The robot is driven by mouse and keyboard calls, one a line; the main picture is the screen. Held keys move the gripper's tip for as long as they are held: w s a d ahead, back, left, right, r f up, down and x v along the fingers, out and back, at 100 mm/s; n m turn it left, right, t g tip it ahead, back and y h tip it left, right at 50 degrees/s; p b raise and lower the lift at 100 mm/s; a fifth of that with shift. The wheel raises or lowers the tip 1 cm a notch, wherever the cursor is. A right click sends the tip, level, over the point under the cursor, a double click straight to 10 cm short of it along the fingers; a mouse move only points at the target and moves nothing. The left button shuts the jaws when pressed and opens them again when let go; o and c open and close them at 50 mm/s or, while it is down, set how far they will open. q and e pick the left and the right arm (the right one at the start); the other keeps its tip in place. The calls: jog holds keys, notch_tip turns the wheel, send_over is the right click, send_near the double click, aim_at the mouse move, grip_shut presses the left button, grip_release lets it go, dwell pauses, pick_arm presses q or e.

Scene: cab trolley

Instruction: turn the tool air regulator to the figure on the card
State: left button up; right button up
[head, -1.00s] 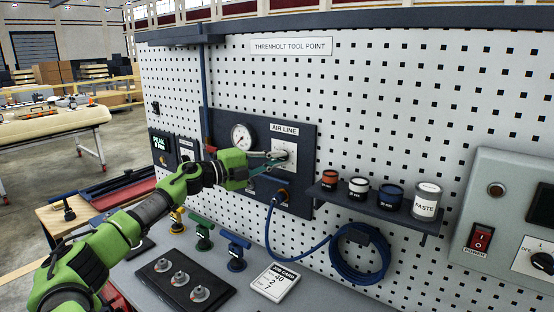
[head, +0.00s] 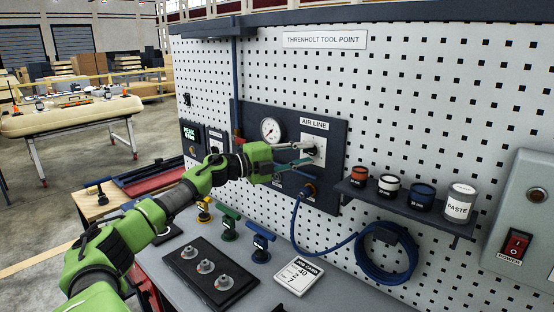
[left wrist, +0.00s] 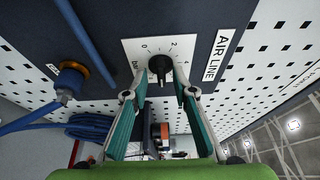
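The air regulator is a dark knob (left wrist: 160,65) on a white dial plate marked 0, 2 and further figures, beside the AIR LINE label. In the head view the plate (head: 322,142) is on the dark panel, right of a round gauge (head: 270,130). My left gripper (left wrist: 160,93) is open, its two fingers spread to either side just short of the knob, with a gap on each side. In the head view the left gripper (head: 300,156) partly hides the knob. My right gripper is out of view.
A blue hose (head: 303,236) runs from a fitting below the dial to a coil (head: 388,262). A shelf (head: 400,205) with several pots juts out to the right. A black tray (head: 185,258) with three knobs and several coloured tools stand on the bench.

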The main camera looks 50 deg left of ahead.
pick_arm(q)
jog(key=v, duration=1.1)
dwell(0.4)
jog(key=shift+r, duration=0.2)
dwell(0.3)
